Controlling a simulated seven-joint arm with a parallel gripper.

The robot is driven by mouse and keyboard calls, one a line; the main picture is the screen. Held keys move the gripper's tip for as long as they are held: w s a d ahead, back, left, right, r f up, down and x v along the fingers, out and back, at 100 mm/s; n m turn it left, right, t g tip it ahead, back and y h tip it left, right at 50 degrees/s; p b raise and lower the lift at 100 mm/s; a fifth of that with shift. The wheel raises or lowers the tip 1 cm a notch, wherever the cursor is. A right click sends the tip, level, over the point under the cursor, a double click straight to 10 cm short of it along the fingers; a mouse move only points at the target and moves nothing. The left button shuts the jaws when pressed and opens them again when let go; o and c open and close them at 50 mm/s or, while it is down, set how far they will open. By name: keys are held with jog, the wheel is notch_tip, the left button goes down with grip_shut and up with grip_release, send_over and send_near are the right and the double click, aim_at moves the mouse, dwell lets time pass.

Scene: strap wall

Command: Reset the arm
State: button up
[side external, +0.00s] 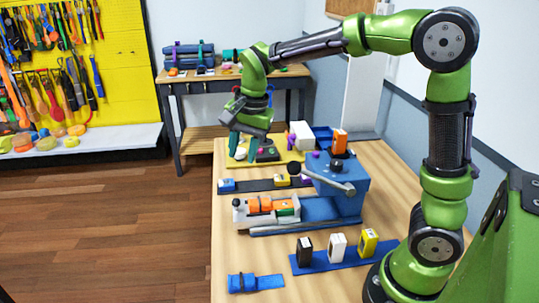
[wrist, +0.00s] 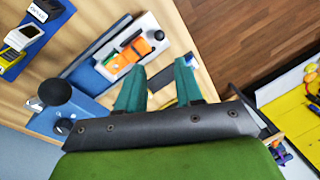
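My gripper (side external: 248,146) is at the far end of the wooden table, above a yellow mat (side external: 236,162), with its arm stretched out from the right. In the wrist view its two teal fingers (wrist: 158,80) stand apart with nothing held between them. Table surface and part of a dark strip show beyond and between them. How far the fingertips are above the mat is hard to tell.
A blue machine with a lever (side external: 343,187) and a white tray of orange and green blocks (side external: 266,211) stand mid-table. A blue strip (side external: 320,262) carries black, white and yellow boxes. A rolled blue strap (side external: 256,283) lies in front. Bare wood (side external: 232,262) shows at front left.

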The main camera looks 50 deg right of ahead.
jog(key=s+r+n+t, duration=0.1)
jog(key=s+n, duration=0.3)
jog(key=s, duration=0.4)
jog(key=s+a+r+n+t+y, duration=0.1)
jog(key=s+r+n+t, duration=0.1)
jog(key=s+n, duration=0.3)
jog(key=s+t, duration=0.1)
jog(key=s, duration=0.3)
jog(key=shift+s+a+n+t, duration=0.15)
jog(key=shift+n+t, duration=0.15)
jog(key=shift+t, duration=0.1)
dwell(0.4)
